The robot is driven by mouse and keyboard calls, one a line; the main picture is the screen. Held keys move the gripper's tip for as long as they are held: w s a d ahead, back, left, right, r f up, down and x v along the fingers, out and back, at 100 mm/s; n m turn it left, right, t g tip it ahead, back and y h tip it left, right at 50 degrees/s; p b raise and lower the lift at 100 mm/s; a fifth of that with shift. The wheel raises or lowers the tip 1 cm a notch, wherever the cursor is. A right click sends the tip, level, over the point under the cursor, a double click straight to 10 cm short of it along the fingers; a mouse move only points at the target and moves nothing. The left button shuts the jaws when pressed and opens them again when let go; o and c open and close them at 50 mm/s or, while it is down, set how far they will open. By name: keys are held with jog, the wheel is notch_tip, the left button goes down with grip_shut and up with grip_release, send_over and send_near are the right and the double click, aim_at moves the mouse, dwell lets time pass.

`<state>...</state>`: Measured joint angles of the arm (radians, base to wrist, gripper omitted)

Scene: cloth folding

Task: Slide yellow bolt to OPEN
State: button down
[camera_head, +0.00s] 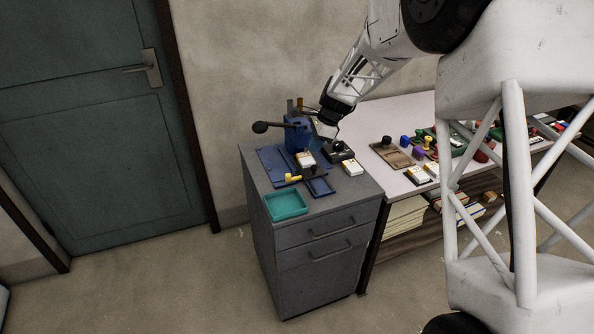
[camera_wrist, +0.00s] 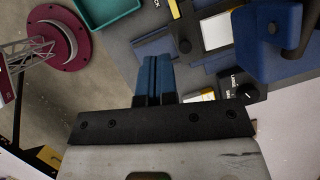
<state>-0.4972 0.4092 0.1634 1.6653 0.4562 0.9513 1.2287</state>
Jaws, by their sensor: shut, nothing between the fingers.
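The yellow bolt (camera_head: 293,178) is small and sits at the front of the blue device (camera_head: 298,137) on the grey cabinet, just behind the teal tray (camera_head: 282,206). A yellow piece at the top edge of the wrist view (camera_wrist: 174,9) looks like part of it; the rest is cut off. My gripper (camera_wrist: 154,60) has blue fingers, shut and empty, over the cabinet top. The fingers are apart from the yellow piece. In the head view my wrist is above and behind the device, and the fingertips are hard to make out.
White-and-yellow blocks (camera_head: 353,168) and a black box (camera_head: 340,151) sit right of the device. A black-knobbed lever (camera_head: 261,127) sticks out left. The white table (camera_head: 400,110) at right holds coloured stamps. A teal door (camera_head: 75,110) stands at left.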

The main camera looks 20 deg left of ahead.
aim_at(292, 179)
jog(key=shift+w+a+f, duration=0.15)
jog(key=shift+a+f, duration=0.35)
jog(key=shift+a, duration=0.15)
jog(key=shift+w+a+f, duration=0.15)
jog(key=shift+a+f, duration=0.35)
jog(key=shift+a, duration=0.1)
jog(key=shift+f, duration=0.15)
jog(key=shift+x, duration=4.85)
jog(key=shift+s+a, duration=0.15)
jog(key=shift+s, duration=0.05)
jog(key=shift+s+a, duration=1.1)
jog(key=v, duration=1)
